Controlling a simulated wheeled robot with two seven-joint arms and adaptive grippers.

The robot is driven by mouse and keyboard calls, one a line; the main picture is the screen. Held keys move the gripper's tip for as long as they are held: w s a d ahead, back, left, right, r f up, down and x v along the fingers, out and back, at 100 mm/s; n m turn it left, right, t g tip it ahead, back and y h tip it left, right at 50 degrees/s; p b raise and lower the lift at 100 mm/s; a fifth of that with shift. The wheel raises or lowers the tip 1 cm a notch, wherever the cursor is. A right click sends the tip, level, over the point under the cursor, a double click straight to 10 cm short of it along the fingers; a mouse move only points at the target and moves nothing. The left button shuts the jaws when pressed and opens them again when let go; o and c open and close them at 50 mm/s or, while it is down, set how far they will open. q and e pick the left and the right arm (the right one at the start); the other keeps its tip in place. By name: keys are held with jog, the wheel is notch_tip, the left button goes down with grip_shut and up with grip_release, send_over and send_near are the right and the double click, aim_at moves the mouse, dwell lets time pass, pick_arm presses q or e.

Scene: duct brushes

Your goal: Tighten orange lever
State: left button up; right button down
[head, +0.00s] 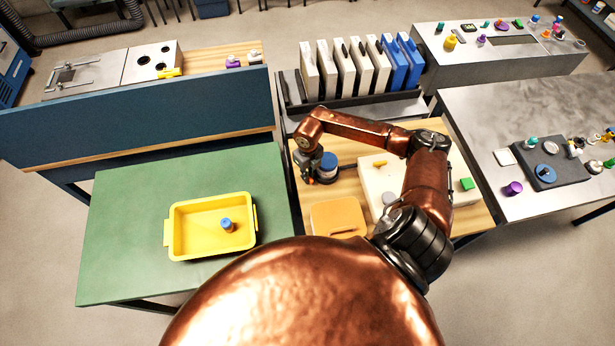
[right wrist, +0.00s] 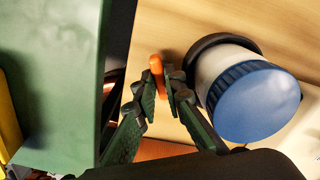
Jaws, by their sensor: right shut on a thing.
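The orange lever (right wrist: 156,66) shows in the right wrist view as a small upright piece between the fingertips of my right gripper (right wrist: 164,84). The fingers are closed on it. A white jar with a blue lid (right wrist: 255,100) stands right beside the fingers, in a dark ring or clamp (right wrist: 222,41). In the head view my right gripper (head: 312,179) is at the left edge of the wooden table, next to the blue-lidded jar (head: 328,165); the lever is mostly hidden there. My left gripper is not in view.
A green table (head: 130,215) with a yellow tray (head: 190,252) holding a small blue-capped bottle (head: 227,225) is to the left. An orange box (head: 338,217) and a cream board (head: 376,178) lie on the wooden table. Upright white and blue binders (head: 328,68) stand behind.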

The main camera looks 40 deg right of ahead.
jog(key=n+b, duration=0.4)
jog(key=n, duration=0.2)
jog(key=shift+d+f+n, duration=0.1)
jog(key=shift+f+n, duration=0.05)
jog(key=shift+n, duration=0.15)
jog(key=n+b, duration=0.2)
jog(key=n, duration=0.1)
jog(key=shift+n+b, duration=0.3)
jog(key=shift+b, duration=0.1)
jog(key=shift+n+b, duration=0.3)
jog(key=shift+n, duration=0.3)
jog(key=shift+r, duration=0.2)
jog(key=c, duration=2.3)
grip_release()
notch_tip(320, 180, up, 12)
